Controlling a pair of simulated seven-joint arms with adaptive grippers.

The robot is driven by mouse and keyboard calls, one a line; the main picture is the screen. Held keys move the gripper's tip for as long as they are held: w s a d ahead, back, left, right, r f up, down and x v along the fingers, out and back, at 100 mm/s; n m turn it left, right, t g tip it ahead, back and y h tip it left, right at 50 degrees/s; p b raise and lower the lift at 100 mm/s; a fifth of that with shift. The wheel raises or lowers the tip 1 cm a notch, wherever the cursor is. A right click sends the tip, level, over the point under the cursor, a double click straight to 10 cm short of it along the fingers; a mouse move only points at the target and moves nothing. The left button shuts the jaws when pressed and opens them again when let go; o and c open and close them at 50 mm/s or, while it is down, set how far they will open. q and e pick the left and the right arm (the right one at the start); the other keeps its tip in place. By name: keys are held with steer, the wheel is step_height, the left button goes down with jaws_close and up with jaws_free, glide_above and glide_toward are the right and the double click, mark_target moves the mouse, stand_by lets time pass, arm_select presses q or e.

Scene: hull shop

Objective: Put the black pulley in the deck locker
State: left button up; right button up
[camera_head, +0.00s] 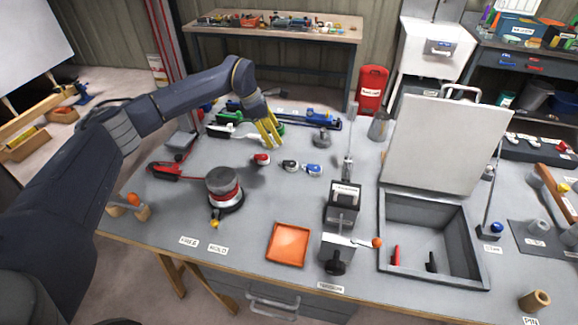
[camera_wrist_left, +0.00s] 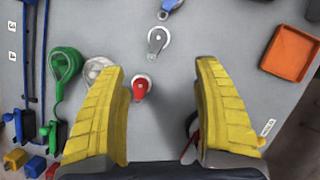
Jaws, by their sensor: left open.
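The black pulley (camera_head: 290,165) lies on the grey bench between a red pulley (camera_head: 261,159) and a blue pulley (camera_head: 313,169). In the left wrist view the dark-grey pulley (camera_wrist_left: 157,40) lies beyond the fingertips, past the red pulley (camera_wrist_left: 140,88). The deck locker (camera_head: 436,278) is a grey box set at the bench's right part, its lid (camera_head: 445,145) standing open. A red piece and a black piece are inside it. My left gripper (camera_head: 269,132) has yellow fingers, is open and empty, and is above the bench behind the red pulley. My right gripper is not in view.
A red and black round winch (camera_head: 224,188) stands at the left. Green and blue tools (camera_head: 235,113) lie behind my gripper.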

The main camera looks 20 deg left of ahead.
mark_target(291, 163)
arm_select(q)
steer(key=x, duration=1.6)
steer(key=shift+w+d+f, duration=0.1)
steer(key=shift+w+f, duration=0.05)
steer(key=shift+f, duration=0.05)
steer(key=c, duration=1.4)
jaws_close()
